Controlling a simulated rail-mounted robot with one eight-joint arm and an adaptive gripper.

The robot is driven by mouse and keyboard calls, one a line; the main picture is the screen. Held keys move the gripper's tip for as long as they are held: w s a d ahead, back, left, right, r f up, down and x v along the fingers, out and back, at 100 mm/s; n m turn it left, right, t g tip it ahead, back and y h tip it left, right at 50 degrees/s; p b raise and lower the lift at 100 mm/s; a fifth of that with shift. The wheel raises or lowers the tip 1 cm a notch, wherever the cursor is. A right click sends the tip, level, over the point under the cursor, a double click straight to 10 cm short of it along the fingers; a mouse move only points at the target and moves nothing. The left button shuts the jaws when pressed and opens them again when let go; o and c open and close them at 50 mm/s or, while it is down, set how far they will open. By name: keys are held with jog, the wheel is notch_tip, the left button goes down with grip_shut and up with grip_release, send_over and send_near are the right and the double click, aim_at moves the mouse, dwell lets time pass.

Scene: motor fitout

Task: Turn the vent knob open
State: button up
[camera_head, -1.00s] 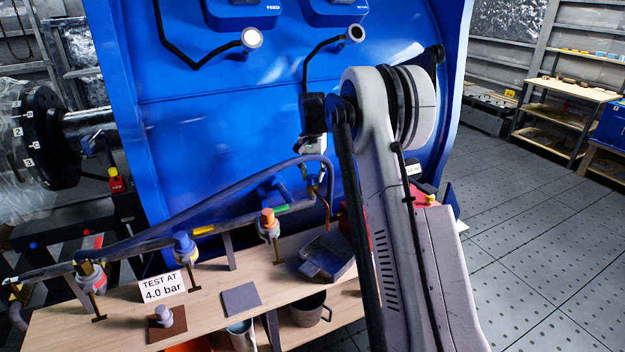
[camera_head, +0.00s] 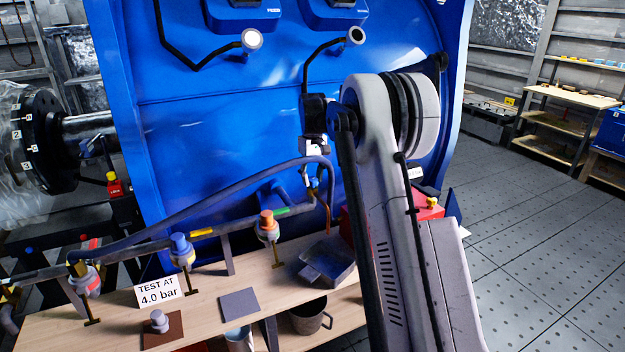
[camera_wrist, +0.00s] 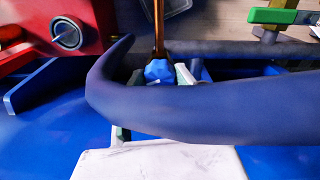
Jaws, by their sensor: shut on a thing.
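A small blue faceted knob (camera_wrist: 160,71), which I take to be the vent knob, sits at the end of a copper-coloured pipe (camera_wrist: 158,28) in the wrist view. My gripper (camera_wrist: 161,76) is shut on this knob, with a pale finger showing at its right side. A thick blue hose (camera_wrist: 190,110) crosses in front and hides much of the fingers. In the head view my gripper (camera_head: 313,160) is small and partly hidden, beside the copper pipe (camera_head: 329,190) in front of the blue panel. The knob's turn angle cannot be told.
A red box with a round dial (camera_wrist: 68,34) is close by at upper left in the wrist view. The wooden bench (camera_head: 215,300) holds a grey tray (camera_head: 328,262), a sign reading "TEST AT 4.0 bar" (camera_head: 158,290) and a pipe with several capped valves. Open floor lies at right.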

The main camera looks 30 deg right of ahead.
aim_at(312, 178)
jog(key=shift+n, duration=0.6)
jog(key=o, duration=1.1)
notch_tip(312, 178, up, 12)
jog(key=shift+r, duration=0.1)
dwell(0.4)
